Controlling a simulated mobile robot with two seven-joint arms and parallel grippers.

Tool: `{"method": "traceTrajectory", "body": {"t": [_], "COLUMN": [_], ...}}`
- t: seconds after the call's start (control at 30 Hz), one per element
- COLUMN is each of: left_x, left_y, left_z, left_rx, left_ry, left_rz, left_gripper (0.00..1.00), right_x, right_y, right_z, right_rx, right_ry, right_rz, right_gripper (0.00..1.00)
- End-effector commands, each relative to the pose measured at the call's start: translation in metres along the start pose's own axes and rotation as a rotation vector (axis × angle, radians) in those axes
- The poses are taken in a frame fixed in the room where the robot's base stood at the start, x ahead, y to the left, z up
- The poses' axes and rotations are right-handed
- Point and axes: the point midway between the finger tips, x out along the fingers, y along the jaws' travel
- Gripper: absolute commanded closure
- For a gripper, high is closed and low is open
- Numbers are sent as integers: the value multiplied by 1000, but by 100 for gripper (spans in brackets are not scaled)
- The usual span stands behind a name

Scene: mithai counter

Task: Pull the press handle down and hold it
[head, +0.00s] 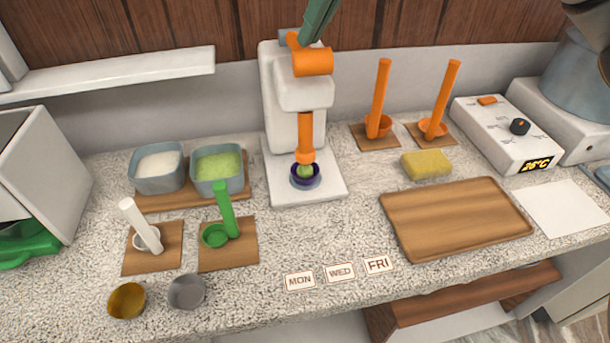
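The white press (279,100) stands at the back middle of the counter. Its orange handle (313,62) is at the top front, and its orange plunger (306,130) points down. The plunger's lower end is at a small dark purple cup (304,181) with something green in it, on the press base. My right gripper (303,42) shows as teal-green fingers coming in from the top edge. Their tips overlap the top of the handle; contact and finger gap cannot be made out. The rest of this gripper is cut off. My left gripper is not in view.
Tubs of white (158,184) and green (220,186) filling, scoops and two small bowls stand left. Orange-handled tools (379,100), a yellow sponge (427,164), a wooden tray (455,220) and a control box (505,140) stand right. Day cards (340,272) lie in front.

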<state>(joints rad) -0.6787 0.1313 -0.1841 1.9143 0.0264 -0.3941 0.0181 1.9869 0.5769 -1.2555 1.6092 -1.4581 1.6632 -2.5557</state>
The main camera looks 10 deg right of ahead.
Motion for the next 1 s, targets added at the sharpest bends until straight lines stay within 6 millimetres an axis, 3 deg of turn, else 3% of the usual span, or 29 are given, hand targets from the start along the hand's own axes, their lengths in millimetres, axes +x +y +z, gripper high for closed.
{"method": "traceTrajectory", "body": {"t": [0.1, 0.53, 1.0], "left_x": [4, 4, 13], "left_y": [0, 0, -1], "left_z": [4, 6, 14], "left_rx": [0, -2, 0], "left_ry": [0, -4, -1], "left_rz": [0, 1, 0], "left_gripper": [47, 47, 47], "right_x": [10, 12, 30], "right_y": [1, 1, 2], "right_z": [5, 6, 16], "right_rx": [1, 2, 3], "right_ry": [-5, -6, -6], "right_rz": [2, 3, 3], "right_gripper": [100, 100, 100]}}
